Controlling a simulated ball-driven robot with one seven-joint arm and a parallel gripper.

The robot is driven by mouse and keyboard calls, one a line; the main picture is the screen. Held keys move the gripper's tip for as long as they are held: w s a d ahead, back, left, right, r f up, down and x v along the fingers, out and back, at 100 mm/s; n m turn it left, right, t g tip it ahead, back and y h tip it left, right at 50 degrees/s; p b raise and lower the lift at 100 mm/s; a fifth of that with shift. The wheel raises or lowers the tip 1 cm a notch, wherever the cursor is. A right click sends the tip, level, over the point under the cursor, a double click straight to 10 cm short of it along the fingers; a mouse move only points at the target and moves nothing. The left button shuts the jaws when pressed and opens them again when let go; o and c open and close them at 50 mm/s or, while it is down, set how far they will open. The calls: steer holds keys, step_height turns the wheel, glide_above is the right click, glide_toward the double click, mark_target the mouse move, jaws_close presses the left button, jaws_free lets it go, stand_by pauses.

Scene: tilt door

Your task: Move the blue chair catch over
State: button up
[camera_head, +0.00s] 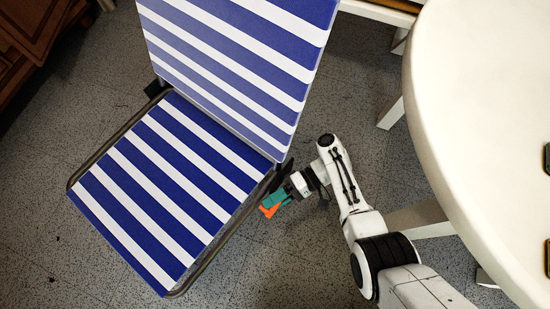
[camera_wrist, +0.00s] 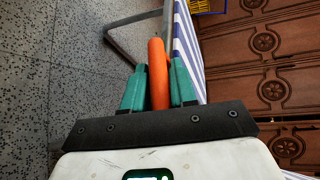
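The folding chair has a blue-and-white striped seat (camera_head: 150,190) and a raised striped back (camera_head: 235,50); a strip of it shows in the wrist view (camera_wrist: 187,45). An orange bar, apparently the chair catch (camera_head: 270,210), is beside the chair's right side, near the joint of seat and back. My gripper (camera_head: 280,199) has green fingers and is there too. In the wrist view the orange catch (camera_wrist: 158,72) lies between the two fingers of my gripper (camera_wrist: 158,88), filling the gap, and sticks out past their tips. Its attachment to the frame is hidden.
A white round table (camera_head: 480,130) stands at the right, close to my arm. Its white legs (camera_head: 391,112) are behind my arm. Carved brown wood furniture (camera_wrist: 260,70) is beyond the chair. Speckled floor (camera_head: 290,265) is clear in front.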

steer(key=o, duration=0.3)
steer(key=b+v, duration=0.1)
steer(key=v, duration=0.9)
steer(key=shift+w+d, duration=0.25)
steer(key=shift+d, duration=0.05)
stand_by(0.3)
